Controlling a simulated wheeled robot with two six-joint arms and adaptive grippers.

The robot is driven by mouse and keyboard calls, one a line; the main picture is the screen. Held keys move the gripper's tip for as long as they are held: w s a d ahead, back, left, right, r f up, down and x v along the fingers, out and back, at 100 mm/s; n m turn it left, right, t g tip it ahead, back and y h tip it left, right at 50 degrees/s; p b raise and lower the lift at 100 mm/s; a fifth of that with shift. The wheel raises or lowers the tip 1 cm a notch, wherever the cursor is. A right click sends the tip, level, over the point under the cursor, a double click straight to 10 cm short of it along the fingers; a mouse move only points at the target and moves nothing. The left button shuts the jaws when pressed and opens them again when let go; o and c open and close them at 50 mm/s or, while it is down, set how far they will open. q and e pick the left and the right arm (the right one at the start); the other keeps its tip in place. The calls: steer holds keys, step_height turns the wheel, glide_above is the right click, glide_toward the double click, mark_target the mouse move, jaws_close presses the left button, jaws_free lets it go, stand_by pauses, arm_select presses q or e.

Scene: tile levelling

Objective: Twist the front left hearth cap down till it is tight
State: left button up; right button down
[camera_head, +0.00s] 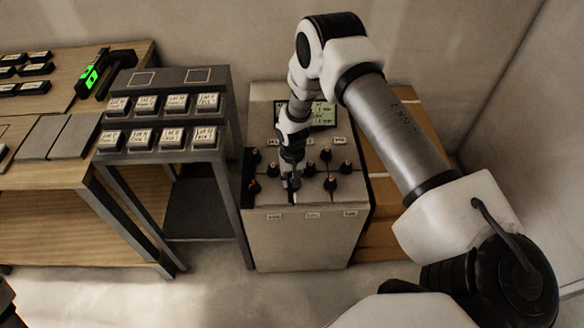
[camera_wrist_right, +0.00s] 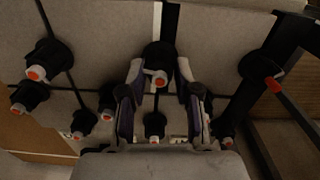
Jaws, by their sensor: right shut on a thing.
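The cap between my right gripper's (camera_wrist_right: 160,78) fingers is black with a red-orange tip (camera_wrist_right: 159,79). It stands on a joint between grey tiles, left of the other front cap (camera_head: 331,184) in the head view, and appears to be the front left hearth cap. In the head view, my right gripper (camera_head: 291,188) reaches down over the hearth block's top and hides most of it. The fingers are shut on the cap from both sides. How tight it sits cannot be told.
Several similar caps stand close by, including one at the left edge (camera_head: 254,186) and one towards the back (camera_head: 309,169). A small display (camera_head: 322,115) stands behind. A dark rack with labelled blocks (camera_head: 172,141) stands left, and cardboard boxes (camera_head: 385,190) lie right.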

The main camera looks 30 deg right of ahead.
steer(key=m+p, duration=0.4)
steer(key=m, duration=0.2)
steer(key=shift+s+r, duration=0.15)
steer(key=m+p, duration=0.2)
steer(key=m, duration=0.2)
steer(key=shift+d, duration=0.1)
steer(key=m+p, duration=0.2)
steer(key=m, duration=0.1)
steer(key=shift+s+m, duration=0.1)
steer(key=shift+m, duration=0.3)
steer(key=m+p, duration=0.2)
steer(key=m, duration=0.4)
steer(key=shift+s, duration=0.1)
steer(key=m+p, duration=0.1)
steer(key=m, duration=0.2)
steer(key=shift+m, duration=0.4)
steer(key=shift+m+p, duration=0.35)
steer(key=shift+m, duration=1.35)
steer(key=shift+f, duration=0.2)
